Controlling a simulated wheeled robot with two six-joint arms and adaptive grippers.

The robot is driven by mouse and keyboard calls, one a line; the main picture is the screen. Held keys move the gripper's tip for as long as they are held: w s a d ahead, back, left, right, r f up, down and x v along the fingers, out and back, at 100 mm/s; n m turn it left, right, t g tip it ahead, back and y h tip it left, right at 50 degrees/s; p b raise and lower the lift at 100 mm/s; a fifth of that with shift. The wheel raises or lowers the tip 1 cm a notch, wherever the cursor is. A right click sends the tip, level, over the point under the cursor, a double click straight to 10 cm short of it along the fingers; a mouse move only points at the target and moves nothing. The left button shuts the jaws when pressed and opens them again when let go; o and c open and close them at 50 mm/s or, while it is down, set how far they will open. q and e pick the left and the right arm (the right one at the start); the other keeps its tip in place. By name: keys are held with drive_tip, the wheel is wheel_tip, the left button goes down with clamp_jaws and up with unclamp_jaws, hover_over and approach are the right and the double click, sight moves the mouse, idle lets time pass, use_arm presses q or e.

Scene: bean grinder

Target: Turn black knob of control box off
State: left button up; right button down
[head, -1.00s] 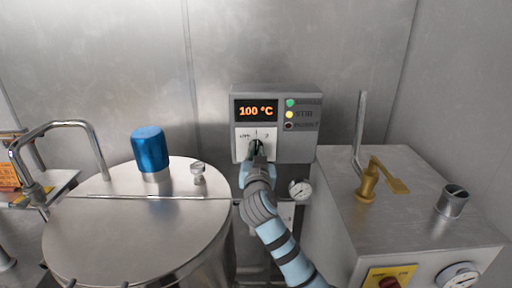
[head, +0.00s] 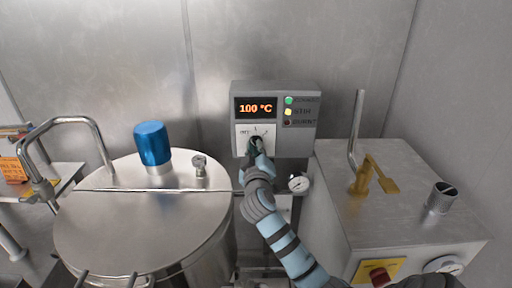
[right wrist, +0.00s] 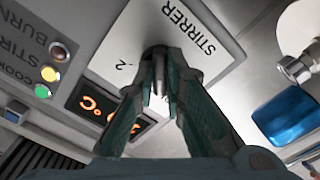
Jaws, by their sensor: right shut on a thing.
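The grey control box (head: 300,137) is on the back wall in the middle of the head view. Its display (head: 256,108) reads 100 °C. The green and yellow lamps are bright and the lowest lamp is dark. My right gripper (head: 256,146) is at the white dial plate (head: 242,132) below the display. In the right wrist view, the plate (right wrist: 150,25) reads STIRRER, and my right gripper's fingers (right wrist: 160,80) are closed around the black knob (right wrist: 157,52). The fingers hide most of the knob, so its setting is unclear. My left gripper is not in view.
A steel vessel (head: 135,232) with a blue cap (head: 153,145) stands at the left. A small gauge (head: 299,183) hangs below the control box, beside my right arm.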

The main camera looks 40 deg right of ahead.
drive_tip(key=shift+f+n, duration=0.1)
drive_tip(key=shift+n, duration=0.5)
drive_tip(key=c, duration=1.8)
unclamp_jaws()
drive_tip(key=shift+o, duration=0.7)
drive_tip(key=shift+a, duration=0.1)
drive_tip(key=v, duration=1.2)
